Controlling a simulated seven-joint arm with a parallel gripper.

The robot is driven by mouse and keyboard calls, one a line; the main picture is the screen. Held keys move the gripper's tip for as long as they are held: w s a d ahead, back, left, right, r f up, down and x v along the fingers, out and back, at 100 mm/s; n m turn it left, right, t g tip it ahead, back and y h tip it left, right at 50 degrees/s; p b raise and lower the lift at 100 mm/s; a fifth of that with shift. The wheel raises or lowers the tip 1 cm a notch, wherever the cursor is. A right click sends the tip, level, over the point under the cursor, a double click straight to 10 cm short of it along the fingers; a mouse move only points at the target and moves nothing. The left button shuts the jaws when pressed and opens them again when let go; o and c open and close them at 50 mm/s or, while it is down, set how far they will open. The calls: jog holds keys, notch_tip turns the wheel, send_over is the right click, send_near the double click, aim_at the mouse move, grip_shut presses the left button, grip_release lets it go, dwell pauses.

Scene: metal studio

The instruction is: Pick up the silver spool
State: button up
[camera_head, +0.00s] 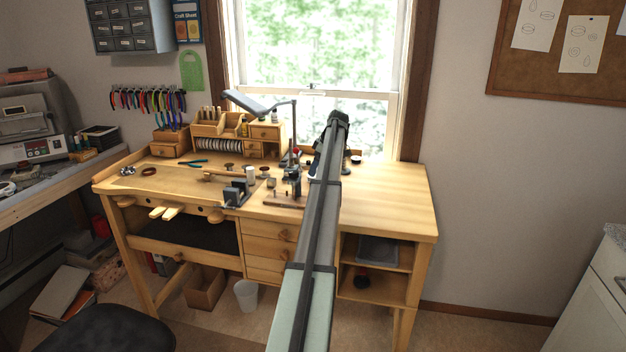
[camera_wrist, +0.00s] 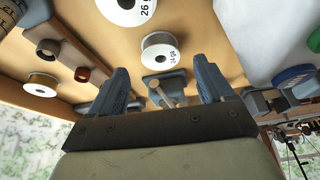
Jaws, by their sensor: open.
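In the wrist view, a small spool (camera_wrist: 160,55) with a white labelled end and a grey, silver-looking winding lies beyond my gripper (camera_wrist: 160,66). My gripper is open, with its two blue-grey fingers well apart. The spool appears between the fingertips in the picture, but I cannot tell whether it is within their reach. A second white-ended spool (camera_wrist: 128,10), marked 26, is cut off by the top edge. Another white-rimmed spool with a brown centre (camera_wrist: 40,86) is at the left.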

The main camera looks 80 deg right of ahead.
jog(key=x, duration=0.3)
jog(key=shift+f, duration=0.35)
jog(key=c, duration=1.1)
jog(key=shift+r, duration=0.1)
